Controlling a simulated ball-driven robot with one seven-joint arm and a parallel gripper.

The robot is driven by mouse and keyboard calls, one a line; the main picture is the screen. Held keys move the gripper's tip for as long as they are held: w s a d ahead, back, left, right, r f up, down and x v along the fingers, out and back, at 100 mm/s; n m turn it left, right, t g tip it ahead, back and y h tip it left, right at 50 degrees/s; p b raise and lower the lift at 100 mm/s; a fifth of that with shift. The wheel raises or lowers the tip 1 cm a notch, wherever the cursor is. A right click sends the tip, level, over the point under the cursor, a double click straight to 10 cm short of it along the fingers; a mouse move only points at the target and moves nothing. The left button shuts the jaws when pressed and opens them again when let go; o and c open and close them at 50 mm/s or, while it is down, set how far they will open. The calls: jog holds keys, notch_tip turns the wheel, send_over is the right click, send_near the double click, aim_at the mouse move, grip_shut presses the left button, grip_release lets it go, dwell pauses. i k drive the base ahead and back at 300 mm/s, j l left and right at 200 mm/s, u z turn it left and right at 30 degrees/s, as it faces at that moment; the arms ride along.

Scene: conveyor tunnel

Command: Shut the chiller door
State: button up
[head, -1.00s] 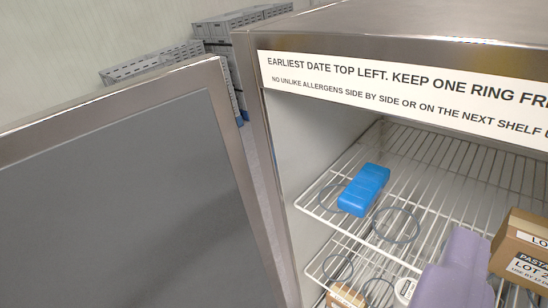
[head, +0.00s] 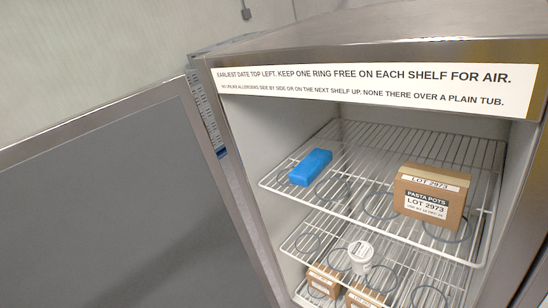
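The chiller door (head: 100,200) stands wide open on the left, a grey panel in a metal frame. The chiller (head: 240,150) is open beside it, with a label strip (head: 370,86) across its top front. On its upper wire shelf (head: 345,150) are a blue block (head: 311,167) at the left and a cardboard box marked LOT 2973 (head: 430,195) at the right. A white tub (head: 361,254) and small cardboard boxes (head: 323,280) sit lower down. My gripper is not in view, so its state is hidden.
Grey crates (head: 207,115) show partly behind the gap between door and chiller. A pale wall (head: 120,50) stands behind. Rings lie on the shelves, several with nothing in them. No object shows in the space between door and opening.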

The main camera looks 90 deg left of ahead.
aim_at(127, 201)
jog(key=k+j+z, duration=0.3)
jog(key=k+z, duration=0.15)
jog(key=k, duration=0.25)
jog(key=k+j+z, duration=0.1)
jog(key=k+z, duration=0.3)
jog(key=k, duration=0.3)
jog(key=k+u, duration=0.15)
jog(key=k, duration=0.35)
jog(key=k+j+u, duration=0.2)
jog(key=k, duration=0.25)
jog(key=k+j+u, duration=0.15)
jog(key=k, duration=0.3)
jog(key=k+j+u, duration=0.2)
jog(key=k, duration=0.25)
jog(key=j+u, duration=0.1)
jog(key=u, duration=0.35)
jog(key=i+j+z, duration=0.2)
jog(key=k, duration=0.05)
